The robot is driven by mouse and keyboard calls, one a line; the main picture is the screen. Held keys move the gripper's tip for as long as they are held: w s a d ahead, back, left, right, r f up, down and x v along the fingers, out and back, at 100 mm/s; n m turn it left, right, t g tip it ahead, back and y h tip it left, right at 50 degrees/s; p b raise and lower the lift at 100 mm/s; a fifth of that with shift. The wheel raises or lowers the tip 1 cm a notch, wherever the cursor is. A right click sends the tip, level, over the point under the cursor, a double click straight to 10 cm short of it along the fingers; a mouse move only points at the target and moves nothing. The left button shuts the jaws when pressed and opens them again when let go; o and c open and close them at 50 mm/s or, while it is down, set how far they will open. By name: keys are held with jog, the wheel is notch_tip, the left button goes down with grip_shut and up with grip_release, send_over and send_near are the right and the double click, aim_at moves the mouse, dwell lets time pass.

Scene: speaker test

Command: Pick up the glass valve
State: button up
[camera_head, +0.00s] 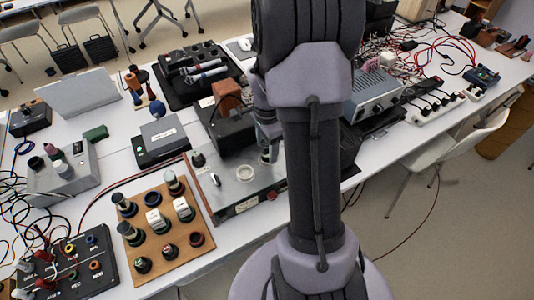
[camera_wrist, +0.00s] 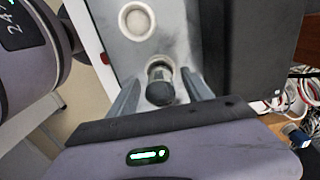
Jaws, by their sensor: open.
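A small glass valve (camera_wrist: 161,75) with a dark rounded end stands on the grey metal box (camera_wrist: 112,30), seen from above in the wrist view. My gripper (camera_wrist: 160,78) is open, with one finger on each side of the valve; gaps show, and I see no contact. In the head view, my gripper (camera_head: 268,132) is over the right part of the grey metal box (camera_head: 225,190), just left of my arm. The valve is small and partly hidden there. Several other valve-like parts stand on the wooden board (camera_head: 150,229).
A pale round socket (camera_wrist: 136,20) lies beyond the valve on the box. A black box (camera_head: 228,128) stands close behind, a tall obstacle near my gripper. An instrument (camera_head: 374,96) and cables (camera_head: 440,55) lie right of my arm.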

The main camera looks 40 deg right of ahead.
jog(key=shift+f, duration=0.2)
grip_shut()
